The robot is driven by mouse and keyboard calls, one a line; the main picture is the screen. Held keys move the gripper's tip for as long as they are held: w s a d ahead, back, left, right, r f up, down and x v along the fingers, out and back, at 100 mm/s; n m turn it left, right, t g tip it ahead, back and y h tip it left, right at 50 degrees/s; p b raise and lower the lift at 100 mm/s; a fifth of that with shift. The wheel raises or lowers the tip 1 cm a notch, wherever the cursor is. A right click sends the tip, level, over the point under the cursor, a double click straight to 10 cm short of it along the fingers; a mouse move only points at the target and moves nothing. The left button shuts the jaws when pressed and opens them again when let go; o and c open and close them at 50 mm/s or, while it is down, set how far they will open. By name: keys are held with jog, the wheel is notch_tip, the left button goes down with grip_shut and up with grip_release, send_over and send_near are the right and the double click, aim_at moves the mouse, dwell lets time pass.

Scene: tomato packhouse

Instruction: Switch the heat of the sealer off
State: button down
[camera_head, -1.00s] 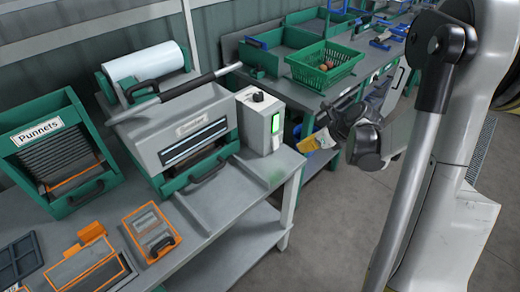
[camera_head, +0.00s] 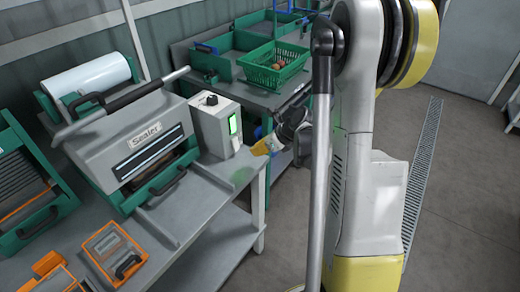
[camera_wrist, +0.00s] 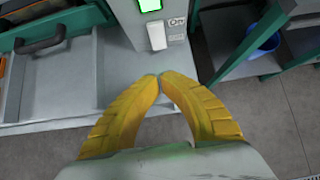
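The sealer (camera_head: 125,150) stands on the bench with its long handle slanting up to the right. Its grey control box (camera_head: 213,130) is at its right end, with a black knob (camera_head: 211,98) on top and a lit green display (camera_head: 233,124). In the wrist view the display (camera_wrist: 150,4) is cut by the top edge. Below it is a pale switch (camera_wrist: 157,36) beside a small label (camera_wrist: 177,27) reading "On". My gripper (camera_wrist: 160,77) has its yellow fingertips together, empty, just below the switch in the picture. In the head view my gripper (camera_head: 262,148) is right of the box, apart from it.
A white film roll (camera_head: 88,77) lies behind the sealer. A green crate (camera_head: 276,68) with a few tomatoes stands on the back bench. An orange-framed tray (camera_head: 113,254) lies in front of the sealer. A blue bucket (camera_wrist: 264,38) is under the neighbouring bench. Open floor lies right.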

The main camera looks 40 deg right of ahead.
aim_at(236, 149)
jog(key=x, duration=0.2)
jog(key=b+x, duration=0.1)
jog(key=x, duration=0.1)
jog(key=w+r+b+x, duration=0.1)
jog(key=x, duration=0.2)
jog(key=shift+w+a, duration=0.15)
jog(key=shift+a, duration=0.1)
jog(key=shift+w+a+b, duration=0.15)
jog(key=shift+w+b, duration=0.15)
jog(key=shift+w, duration=0.15)
jog(key=shift+b+x, duration=0.65)
jog(key=shift+x, duration=0.1)
jog(key=shift+r, duration=0.25)
jog(key=shift+r+p, duration=0.65)
jog(key=shift+r, duration=0.1)
